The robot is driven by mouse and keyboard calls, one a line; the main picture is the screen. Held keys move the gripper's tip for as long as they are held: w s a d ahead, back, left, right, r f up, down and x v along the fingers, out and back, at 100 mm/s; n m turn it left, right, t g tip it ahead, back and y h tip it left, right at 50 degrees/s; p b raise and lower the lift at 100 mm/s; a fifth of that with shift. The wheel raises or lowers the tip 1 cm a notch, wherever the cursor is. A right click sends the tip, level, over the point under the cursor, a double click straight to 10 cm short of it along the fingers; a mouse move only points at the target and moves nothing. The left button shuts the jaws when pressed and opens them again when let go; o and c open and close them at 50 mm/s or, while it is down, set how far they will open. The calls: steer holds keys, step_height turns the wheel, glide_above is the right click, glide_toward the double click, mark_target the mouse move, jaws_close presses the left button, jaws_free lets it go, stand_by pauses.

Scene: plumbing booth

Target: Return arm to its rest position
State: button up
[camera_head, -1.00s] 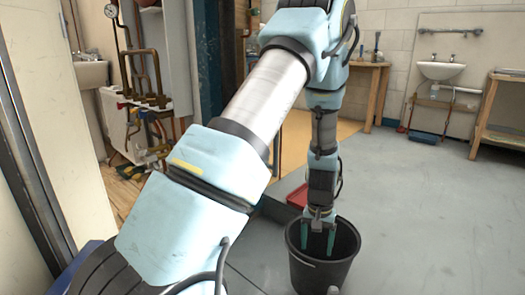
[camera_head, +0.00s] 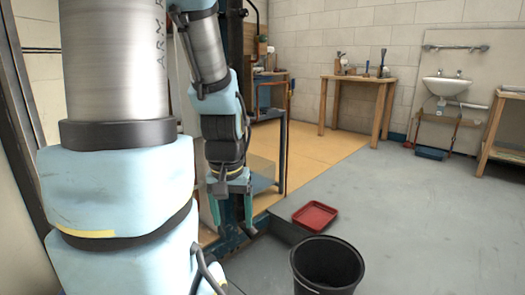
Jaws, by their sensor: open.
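My gripper (camera_head: 231,206) hangs pointing down left of centre, with its teal fingers apart and nothing visible between them. It is up and to the left of the black bucket (camera_head: 327,268), clear of it. My arm (camera_head: 115,150) fills the left side of the view, with a broad upper link close to the camera and the forearm coming down behind it. The bucket stands upright on the grey floor at the lower middle; its lower part is cut off by the frame edge.
A red tray (camera_head: 315,216) lies on the floor behind the bucket. A blue-framed stand (camera_head: 262,178) is close behind my gripper. A wooden table (camera_head: 358,82) and a sink (camera_head: 446,86) are at the back wall. The grey floor at right is open.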

step_height(320, 180, up, 34)
steer(key=p, duration=3.2)
steer(key=shift+p, duration=0.3)
steer(key=shift+f, duration=0.1)
steer(key=shift+c, duration=0.2)
